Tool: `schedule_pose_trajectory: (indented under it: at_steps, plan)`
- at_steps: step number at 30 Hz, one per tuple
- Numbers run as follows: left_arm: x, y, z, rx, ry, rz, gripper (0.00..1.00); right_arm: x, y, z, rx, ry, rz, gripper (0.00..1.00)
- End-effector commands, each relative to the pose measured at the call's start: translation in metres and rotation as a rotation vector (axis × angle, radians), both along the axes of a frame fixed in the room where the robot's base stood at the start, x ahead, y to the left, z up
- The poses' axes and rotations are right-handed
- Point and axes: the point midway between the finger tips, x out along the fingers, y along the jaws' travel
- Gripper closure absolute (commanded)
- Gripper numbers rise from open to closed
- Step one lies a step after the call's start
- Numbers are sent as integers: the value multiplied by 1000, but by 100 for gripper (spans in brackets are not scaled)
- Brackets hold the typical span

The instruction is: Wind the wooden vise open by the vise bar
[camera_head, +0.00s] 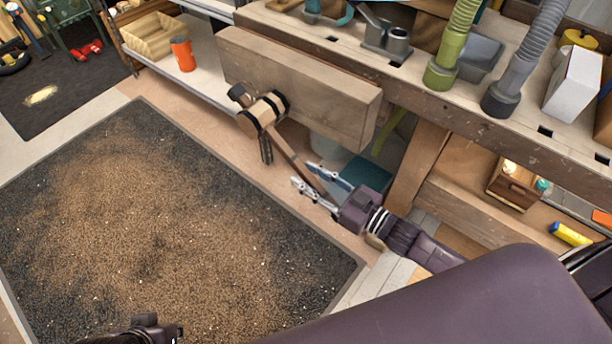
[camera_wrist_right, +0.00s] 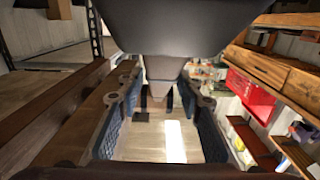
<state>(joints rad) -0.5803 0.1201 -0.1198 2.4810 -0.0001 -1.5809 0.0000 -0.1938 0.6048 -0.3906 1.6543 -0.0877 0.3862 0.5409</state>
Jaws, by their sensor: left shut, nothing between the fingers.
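The wooden vise (camera_head: 300,85) is a thick wooden jaw along the bench front in the head view. A round wooden hub with black bands (camera_head: 262,113) sticks out of its face. The vise bar (camera_head: 294,153) passes through the hub and slants down to the right. My right gripper (camera_head: 313,182) is at the bar's lower end, with its fingers apart on either side of it. Contact cannot be told. The right wrist view shows the two blue-padded fingers of this gripper (camera_wrist_right: 158,120) spread wide. My left gripper (camera_head: 160,330) is shut and empty at the bottom edge, partly cut off.
The workbench (camera_head: 470,110) carries hoses and a white box (camera_head: 574,84). Below it are a teal bin (camera_head: 366,174) and a wooden leg (camera_head: 416,168). An orange cup (camera_head: 182,54) stands on a low shelf. The sawdust-covered mat (camera_head: 170,220) leaves open floor before the vise.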

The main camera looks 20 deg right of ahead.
Motion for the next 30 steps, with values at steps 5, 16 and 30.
schedule_pose_trajectory:
  at_steps: [5,16,30]
  plan:
    - [0,0,-1,0,0,0,100,6,4,-1,-2,1,0,67]
    - [0,0,-1,0,0,0,100,6,4,0,-1,2,0,85]
    - [0,0,-2,0,0,0,100,6,5,0,-1,1,0,100]
